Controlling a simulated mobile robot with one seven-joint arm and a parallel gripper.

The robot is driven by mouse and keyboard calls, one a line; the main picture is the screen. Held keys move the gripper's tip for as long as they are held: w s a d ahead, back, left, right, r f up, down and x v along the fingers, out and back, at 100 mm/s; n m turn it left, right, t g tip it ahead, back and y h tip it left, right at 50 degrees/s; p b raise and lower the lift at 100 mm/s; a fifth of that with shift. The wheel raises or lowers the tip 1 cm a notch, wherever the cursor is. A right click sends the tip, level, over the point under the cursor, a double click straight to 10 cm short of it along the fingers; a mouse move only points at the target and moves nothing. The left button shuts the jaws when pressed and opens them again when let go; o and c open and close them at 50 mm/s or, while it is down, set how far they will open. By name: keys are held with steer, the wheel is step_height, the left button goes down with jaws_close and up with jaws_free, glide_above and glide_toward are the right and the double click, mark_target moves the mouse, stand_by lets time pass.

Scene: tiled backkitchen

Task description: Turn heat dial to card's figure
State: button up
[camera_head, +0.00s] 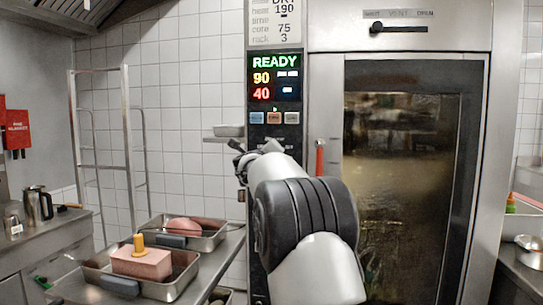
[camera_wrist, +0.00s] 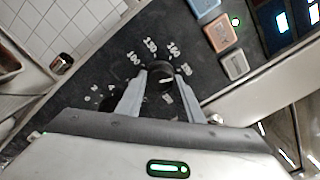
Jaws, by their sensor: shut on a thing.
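The card (camera_head: 275,22) at the top of the oven's control column reads heat 190, core 75 and rack 3; its top edge is cut off. The heat dial (camera_wrist: 163,80), a black knob with a pale mark, sits in a printed arc of figures in the wrist view. My gripper (camera_wrist: 160,76) is shut on the dial, one finger on each side. The exact figure at the mark is too small to tell. In the head view my arm hides the dial. The display (camera_head: 274,78) shows READY, 90 in yellow and 40 in red.
A second dial (camera_wrist: 108,103) with small figures lies left of my fingers. Several square buttons (camera_head: 274,118) sit under the display. The glass oven door (camera_head: 400,180) with a red-topped handle is at right. Trays with meat (camera_head: 142,263) stand on the counter at lower left.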

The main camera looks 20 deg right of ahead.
steer(key=o, duration=1.1)
steer(key=shift+c, duration=0.2)
steer(key=b+v, duration=0.1)
steer(key=v, duration=1.6)
steer(key=shift+s+a+b, duration=0.2)
steer(key=shift+b, duration=0.2)
